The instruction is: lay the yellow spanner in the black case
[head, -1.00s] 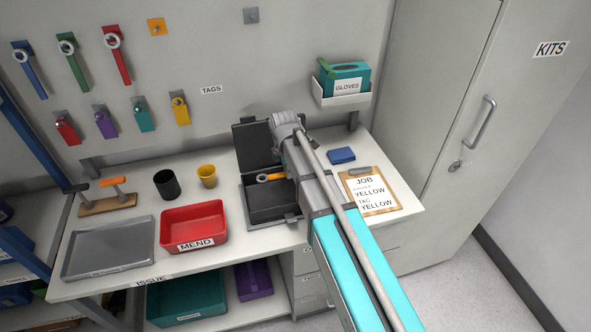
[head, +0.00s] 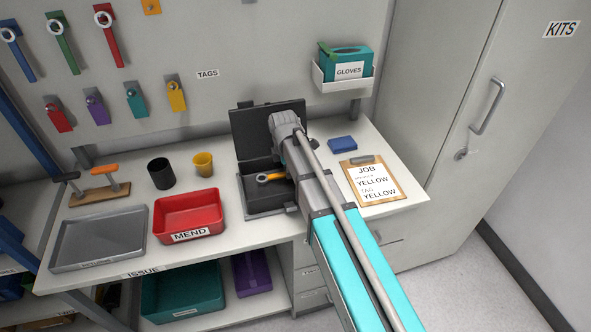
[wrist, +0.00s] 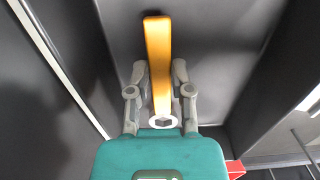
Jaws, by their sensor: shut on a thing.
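The yellow spanner (head: 270,177) shows inside the outline of the open black case (head: 262,206), low over its floor and partly hidden by my arm. In the wrist view the spanner (wrist: 158,55) stands between both fingers of my gripper (wrist: 160,76), which is shut on it. Its pale ring end is nearest the palm, and dark case walls surround it. In the head view the fingers are mostly hidden behind my wrist. I cannot tell whether the spanner touches the case floor. The case lid (head: 265,124) stands open at the back.
The red MEND tray (head: 188,212), grey tray (head: 98,240), black cup (head: 161,173) and yellow cup (head: 203,164) stand left of the case. A blue box (head: 342,143) and clipboard (head: 371,181) lie to the right. Spanners and tags hang on the board behind.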

